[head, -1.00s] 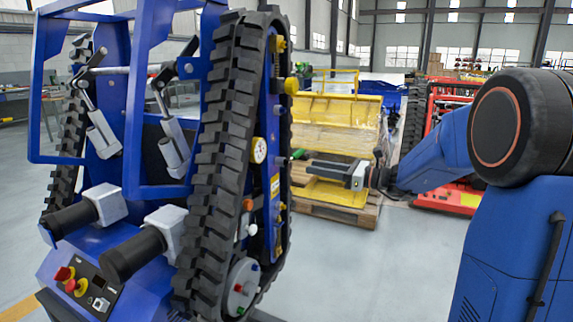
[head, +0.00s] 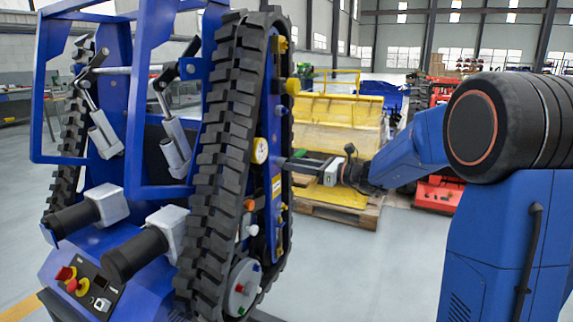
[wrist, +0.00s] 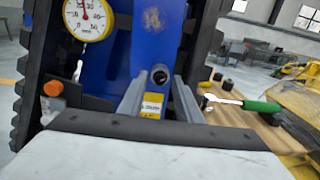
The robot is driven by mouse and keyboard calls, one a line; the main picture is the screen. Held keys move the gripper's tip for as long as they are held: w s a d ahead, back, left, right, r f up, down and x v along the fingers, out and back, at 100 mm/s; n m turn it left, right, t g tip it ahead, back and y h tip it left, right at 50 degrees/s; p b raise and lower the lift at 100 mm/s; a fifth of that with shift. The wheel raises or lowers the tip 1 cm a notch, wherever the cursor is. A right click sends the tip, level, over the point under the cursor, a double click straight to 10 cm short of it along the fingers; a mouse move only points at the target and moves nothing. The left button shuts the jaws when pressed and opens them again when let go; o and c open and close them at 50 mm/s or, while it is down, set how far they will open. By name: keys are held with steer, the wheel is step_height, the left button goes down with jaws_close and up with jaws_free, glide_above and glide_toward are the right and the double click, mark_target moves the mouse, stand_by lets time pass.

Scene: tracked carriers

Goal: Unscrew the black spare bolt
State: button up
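The black spare bolt (wrist: 160,75) shows in the wrist view as a dark round head on the blue side panel (wrist: 150,35). My gripper (wrist: 159,84) is open in front of it. Its two grey fingers stand apart, one on each side of the bolt in the picture; I cannot tell whether they touch it. In the head view my gripper (head: 290,164) reaches left to the side of the blue tracked carrier (head: 268,165). The bolt is hard to make out there, at the fingertips.
A dial gauge (wrist: 88,16) and an orange knob (wrist: 53,88) sit left of the bolt. A yellow label (wrist: 152,104) is below it. A green-handled wrench (wrist: 250,105) and black pieces lie at right. A pallet (head: 340,212) with yellow-wrapped goods stands behind my arm.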

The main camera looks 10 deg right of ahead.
steer(key=shift+c, duration=0.3)
jaws_close()
steer(key=shift+n, duration=4.9)
steer(key=shift+n, duration=4.9)
